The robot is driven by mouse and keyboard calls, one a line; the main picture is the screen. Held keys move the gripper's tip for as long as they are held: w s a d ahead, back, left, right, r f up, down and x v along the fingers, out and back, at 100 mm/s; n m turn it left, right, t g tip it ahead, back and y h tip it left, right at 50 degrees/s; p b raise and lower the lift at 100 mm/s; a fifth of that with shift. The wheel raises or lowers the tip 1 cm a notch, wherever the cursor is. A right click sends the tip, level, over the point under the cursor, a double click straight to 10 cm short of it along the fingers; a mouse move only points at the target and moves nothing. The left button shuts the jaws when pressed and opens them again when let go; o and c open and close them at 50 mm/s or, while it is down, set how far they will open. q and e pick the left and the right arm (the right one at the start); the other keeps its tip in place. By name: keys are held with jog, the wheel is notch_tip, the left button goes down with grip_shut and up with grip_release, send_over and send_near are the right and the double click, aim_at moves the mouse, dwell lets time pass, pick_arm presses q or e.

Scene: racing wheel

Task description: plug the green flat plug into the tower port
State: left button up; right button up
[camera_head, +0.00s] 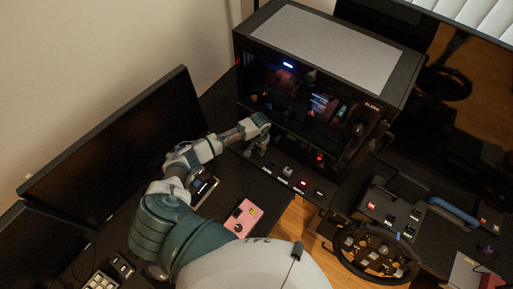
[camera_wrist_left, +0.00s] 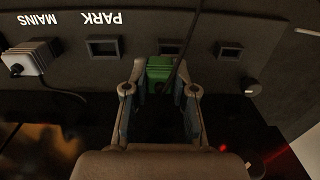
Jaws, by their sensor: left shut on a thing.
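The green flat plug (camera_wrist_left: 158,72) is between the fingertips of my left gripper (camera_wrist_left: 163,85), which is shut on it. It is close to a dark panel (camera_wrist_left: 205,75) with a row of rectangular ports. One port (camera_wrist_left: 170,47) lies just beyond the plug, with a dark cable crossing beside it. Other ports sit left (camera_wrist_left: 103,47) and right (camera_wrist_left: 229,51). I cannot tell whether the plug touches the panel. In the head view my left gripper (camera_head: 258,137) is at the lower left front of the black tower (camera_head: 345,50); the plug is too small to make out there. My right gripper is not in view.
A white plug (camera_wrist_left: 22,62) with a cable sits by the upside-down "MAINS" label, and a knob (camera_wrist_left: 250,87) is on the right. A pink box (camera_head: 243,217), a monitor (camera_head: 110,150) and a racing wheel (camera_head: 375,250) surround the arm.

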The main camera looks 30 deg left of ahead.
pick_arm(q)
jog(key=shift+d+r, duration=0.1)
jog(key=shift+d, duration=0.25)
jog(key=shift+a+f+p, duration=0.2)
jog(key=shift+a+p, duration=0.1)
jog(key=shift+a, duration=0.05)
jog(key=shift+a+f, duration=0.15)
jog(key=shift+a, duration=0.3)
jog(key=shift+d, duration=0.5)
jog(key=shift+d+r, duration=0.1)
jog(key=shift+r, duration=0.15)
jog(key=shift+a+p, duration=0.25)
jog(key=shift+p, duration=0.1)
jog(key=shift+a+f, duration=0.15)
jog(key=shift+a, duration=0.5)
jog(key=shift+d, duration=0.55)
jog(key=shift+p, duration=0.35)
jog(key=shift+a, duration=0.1)
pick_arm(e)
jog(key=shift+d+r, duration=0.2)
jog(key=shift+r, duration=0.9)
